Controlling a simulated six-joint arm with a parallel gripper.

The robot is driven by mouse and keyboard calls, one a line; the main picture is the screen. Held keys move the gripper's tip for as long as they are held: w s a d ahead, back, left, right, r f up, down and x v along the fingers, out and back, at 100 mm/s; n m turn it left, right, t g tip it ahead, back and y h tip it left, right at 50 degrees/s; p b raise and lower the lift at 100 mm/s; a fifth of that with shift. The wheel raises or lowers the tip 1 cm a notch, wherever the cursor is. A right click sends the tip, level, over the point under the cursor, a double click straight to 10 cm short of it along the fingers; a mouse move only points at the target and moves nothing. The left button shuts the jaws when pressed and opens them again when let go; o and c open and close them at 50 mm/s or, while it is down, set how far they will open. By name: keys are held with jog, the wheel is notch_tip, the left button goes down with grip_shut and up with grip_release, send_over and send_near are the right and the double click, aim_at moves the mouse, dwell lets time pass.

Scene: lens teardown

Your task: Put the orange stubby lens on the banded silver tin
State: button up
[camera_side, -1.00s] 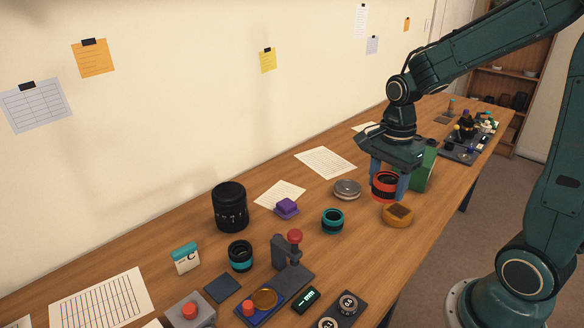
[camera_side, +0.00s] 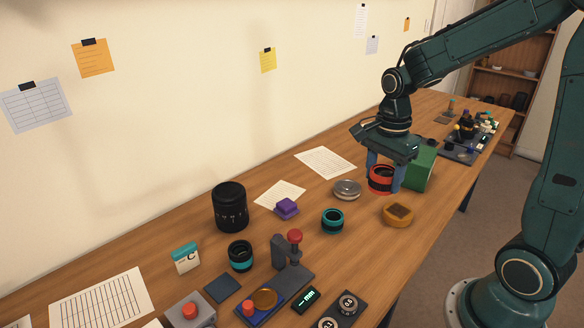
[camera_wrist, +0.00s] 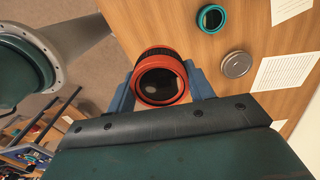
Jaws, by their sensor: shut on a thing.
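The orange stubby lens (camera_side: 380,179), red-orange with a black ribbed band, is between the blue fingers of my gripper (camera_side: 384,176). It also shows in the wrist view (camera_wrist: 160,78), with a finger on each side of it. My gripper is shut on it, and the lens looks held above the table. The banded silver tin (camera_side: 347,188) is a low round tin lying flat on the table, just left of the lens in the side view. In the wrist view the tin (camera_wrist: 236,64) lies to the right of the lens, apart from it, with nothing on its top.
A green block (camera_side: 420,168) stands close behind my gripper. A teal-ringed lens (camera_side: 332,221) and a purple block (camera_side: 286,208) lie left of the tin. Paper sheets (camera_side: 326,162) lie behind.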

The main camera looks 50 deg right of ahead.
jog(key=w+d+r, duration=0.2)
jog(key=w+d, duration=0.5)
jog(key=w, duration=0.3)
jog(key=m, duration=0.1)
send_over(347, 186)
jog(key=shift+s+r, duration=0.1)
jog(key=shift+r, duration=0.35)
jog(key=shift+f, duration=0.1)
notch_tip(347, 186, down, 16)
jog(key=shift+r, duration=0.2)
jog(key=shift+f, duration=0.1)
jog(key=shift+f, duration=2)
jog(key=shift+f, duration=0.15)
